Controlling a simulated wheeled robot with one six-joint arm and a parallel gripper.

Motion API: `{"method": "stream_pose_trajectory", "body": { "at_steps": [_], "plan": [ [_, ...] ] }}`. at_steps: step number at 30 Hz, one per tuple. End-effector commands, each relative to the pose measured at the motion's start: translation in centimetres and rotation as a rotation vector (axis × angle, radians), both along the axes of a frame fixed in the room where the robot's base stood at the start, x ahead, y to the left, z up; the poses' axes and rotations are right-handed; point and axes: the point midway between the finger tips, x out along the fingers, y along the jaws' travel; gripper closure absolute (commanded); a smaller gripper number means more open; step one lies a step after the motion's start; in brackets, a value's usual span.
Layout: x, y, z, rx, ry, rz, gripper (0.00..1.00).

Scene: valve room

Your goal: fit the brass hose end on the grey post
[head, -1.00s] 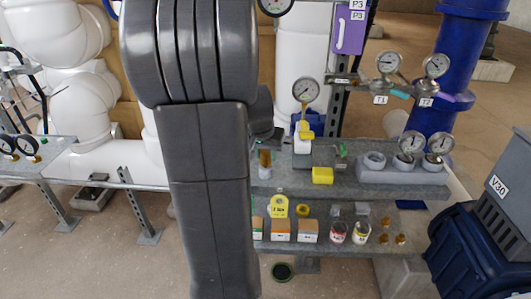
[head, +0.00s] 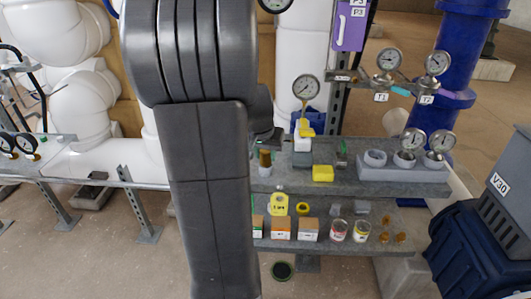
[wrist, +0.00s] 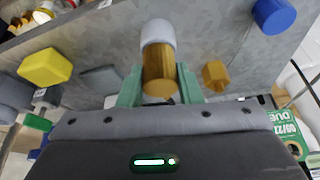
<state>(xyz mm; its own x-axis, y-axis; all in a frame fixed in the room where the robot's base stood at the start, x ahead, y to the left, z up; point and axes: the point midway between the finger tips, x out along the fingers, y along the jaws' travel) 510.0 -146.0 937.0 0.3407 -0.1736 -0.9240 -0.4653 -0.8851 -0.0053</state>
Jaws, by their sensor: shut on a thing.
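The brass hose end (wrist: 160,76) is a short brass cylinder between the green fingers of my gripper (wrist: 160,88) in the wrist view. My gripper is shut on it. The pale grey post (wrist: 158,32) is in line with its far end, and the two look touching or nearly so. In the head view the brass hose end (head: 265,158) is upright, directly above the grey post (head: 265,173) on the shelf. I cannot tell whether it is seated on the post. My arm hides part of the gripper there.
A yellow block (head: 322,173) and a gauge on a stand (head: 305,88) are to the right on the grey shelf (head: 350,187). A grey holder with gauges (head: 402,175) is farther right. A brass fitting (wrist: 215,75) and blue cylinder (wrist: 273,15) show in the wrist view.

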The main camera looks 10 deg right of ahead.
Motion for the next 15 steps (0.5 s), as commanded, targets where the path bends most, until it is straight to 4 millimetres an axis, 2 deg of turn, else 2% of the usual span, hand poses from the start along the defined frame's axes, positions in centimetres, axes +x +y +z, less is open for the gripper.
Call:
{"method": "stream_pose_trajectory", "body": {
  "at_steps": [1, 2, 5, 6, 15],
  "plan": [
    [0.0, 0.0, 0.01, 0.0, 0.0, 0.0, 0.85],
    [0.0, 0.0, 0.01, 0.0, 0.0, 0.0, 0.66],
    [0.0, 0.0, 0.01, 0.0, 0.0, 0.0, 0.47],
    [0.0, 0.0, 0.01, 0.0, 0.0, 0.0, 0.43],
    [-0.04, 0.03, 0.18, 0.0, -0.001, 0.0, 0.43]
  ]
}}
